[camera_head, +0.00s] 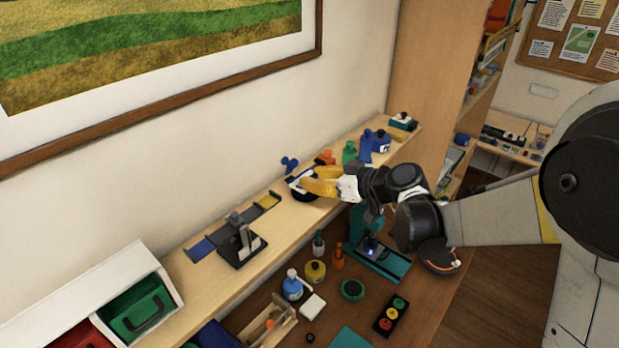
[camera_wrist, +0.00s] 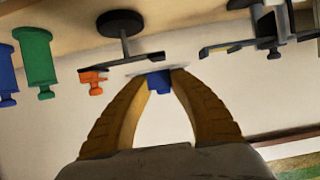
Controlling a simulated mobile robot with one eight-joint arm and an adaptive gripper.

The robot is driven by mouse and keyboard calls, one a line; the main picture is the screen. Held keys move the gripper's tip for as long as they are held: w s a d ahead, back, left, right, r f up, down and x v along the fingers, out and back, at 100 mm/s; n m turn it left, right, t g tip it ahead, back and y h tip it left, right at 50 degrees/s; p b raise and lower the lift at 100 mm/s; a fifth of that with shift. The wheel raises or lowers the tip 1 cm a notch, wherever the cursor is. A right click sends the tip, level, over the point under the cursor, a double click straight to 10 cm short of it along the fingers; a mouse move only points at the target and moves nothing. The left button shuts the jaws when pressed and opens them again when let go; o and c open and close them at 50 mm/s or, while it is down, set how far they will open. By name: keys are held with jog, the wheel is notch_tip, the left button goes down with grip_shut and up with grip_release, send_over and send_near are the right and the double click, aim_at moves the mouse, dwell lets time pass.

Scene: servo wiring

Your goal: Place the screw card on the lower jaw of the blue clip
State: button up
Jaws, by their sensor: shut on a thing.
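My gripper (camera_head: 308,180) reaches left over the wall shelf, its yellow fingers close together. In the wrist view my gripper (camera_wrist: 161,74) is shut on a thin pale card (camera_wrist: 145,69), which lies flat across the fingertips. A blue part (camera_wrist: 158,83), apparently of the blue clip, shows between the fingers beside the card. In the head view a blue knob (camera_head: 289,164) stands just beyond the fingertips. A dark stand with a round black base (camera_wrist: 120,23) has its arm close to the card's edge. The lower jaw is not clearly visible, and I cannot tell whether the card touches it.
Orange (camera_wrist: 93,82) and green (camera_wrist: 37,58) pieces are beside the stand, with blue bottles (camera_head: 375,145) farther along. Another stand (camera_head: 240,242) with a long tray is nearer. A lower bench holds bottles and a teal device (camera_head: 380,260). The wall lies close behind.

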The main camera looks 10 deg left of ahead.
jog(key=shift+f+x, duration=0.25)
jog(key=shift+x, duration=0.85)
jog(key=shift+s+d+f, duration=0.1)
jog(key=shift+d+f, duration=0.05)
jog(key=shift+s+d, duration=0.1)
jog(key=shift+d, duration=0.05)
jog(key=shift+f, duration=0.2)
jog(key=o, duration=0.9)
jog(key=shift+r, duration=0.1)
